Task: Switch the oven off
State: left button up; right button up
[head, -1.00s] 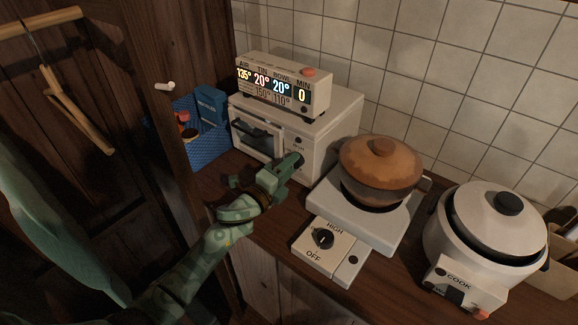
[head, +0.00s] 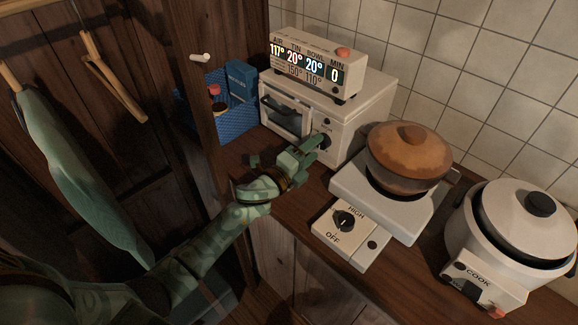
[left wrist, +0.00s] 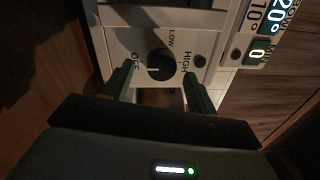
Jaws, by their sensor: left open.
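The white oven (head: 358,118) stands against the tiled wall, its door closed. Its black knob (left wrist: 161,65) shows in the left wrist view between the labels OFF, LOW and HIGH. A short white mark on the knob points toward the OFF side. In the head view the knob (head: 322,142) is partly hidden by my gripper. My left gripper (left wrist: 160,88) is open, its fingers on either side just short of the knob; I cannot tell whether they touch it. It also shows in the head view (head: 310,148). My right gripper is out of view.
A display box (head: 310,62) on the oven reads AIR 117°. A hotplate (head: 345,240) with a brown lidded pot (head: 408,160) stands right of the oven, then a white cooker (head: 500,225). A blue basket (head: 232,124) sits left of it.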

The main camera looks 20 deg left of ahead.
pick_arm(q)
jog(key=v, duration=1.4)
jog(key=shift+s+p, duration=0.4)
jog(key=shift+p, duration=0.05)
jog(key=shift+a, duration=0.1)
